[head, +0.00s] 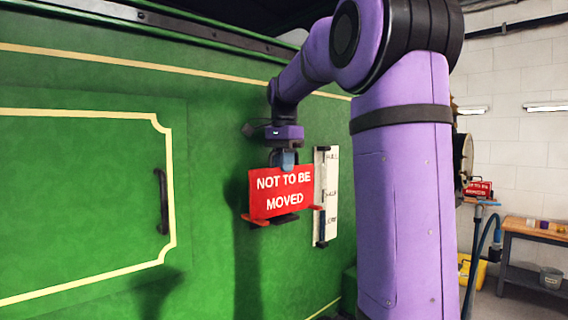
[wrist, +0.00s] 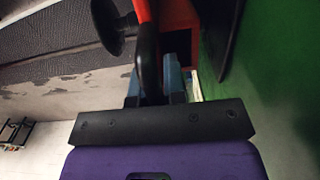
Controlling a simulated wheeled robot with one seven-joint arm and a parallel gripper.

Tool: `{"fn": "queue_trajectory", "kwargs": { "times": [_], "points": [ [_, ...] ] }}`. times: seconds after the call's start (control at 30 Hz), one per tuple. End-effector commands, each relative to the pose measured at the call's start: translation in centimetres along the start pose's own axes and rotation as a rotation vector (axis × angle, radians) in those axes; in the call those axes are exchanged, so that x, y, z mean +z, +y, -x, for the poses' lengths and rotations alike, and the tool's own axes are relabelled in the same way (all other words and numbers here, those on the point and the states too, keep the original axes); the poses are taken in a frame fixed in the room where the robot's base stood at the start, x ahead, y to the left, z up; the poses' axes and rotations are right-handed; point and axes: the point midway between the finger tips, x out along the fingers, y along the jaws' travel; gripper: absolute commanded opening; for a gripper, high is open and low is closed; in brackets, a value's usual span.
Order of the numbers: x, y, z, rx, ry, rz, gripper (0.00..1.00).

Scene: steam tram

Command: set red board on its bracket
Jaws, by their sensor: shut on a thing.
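The red board (head: 282,190), lettered "NOT TO BE MOVED", is upright in front of the green tram side, tilted slightly up to the right. My gripper (head: 283,162) is above it, pointing down, shut at its top edge. In the wrist view, the blue fingers of my gripper (wrist: 154,82) close around a black handle loop (wrist: 148,48) by the red board (wrist: 143,10). A bracket (head: 254,221) with red ends and a dark middle shows at the board's lower edge. I cannot tell whether the board rests on it or hangs just in front.
A white level gauge (head: 327,180) is mounted close to the board's right. A black door handle (head: 162,201) is on the green panel at left. Another red sign (head: 478,188), a workbench (head: 540,235) and a yellow bucket (head: 472,270) are in the right background.

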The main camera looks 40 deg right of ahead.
Motion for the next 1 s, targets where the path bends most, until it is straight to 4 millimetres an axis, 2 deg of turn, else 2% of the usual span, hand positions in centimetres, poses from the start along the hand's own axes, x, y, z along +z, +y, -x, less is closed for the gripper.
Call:
{"fn": "queue_trajectory", "kwargs": {
  "times": [0.07,0.1,0.2,0.57,0.67,1.0],
  "points": [
    [0.0,0.0,0.1,-0.001,0.0,0.0,0.0],
    [0.0,0.0,0.1,-0.001,0.0,0.0,0.21],
    [0.0,0.0,0.1,-0.001,0.0,0.0,0.42],
    [0.0,0.0,0.5,0.0,0.0,0.0,0.42],
    [0.0,-0.1,1.6,-0.002,0.001,0.0,0.42],
    [0.0,-0.1,7.9,-0.003,0.002,0.0,0.42]
  ]
}}
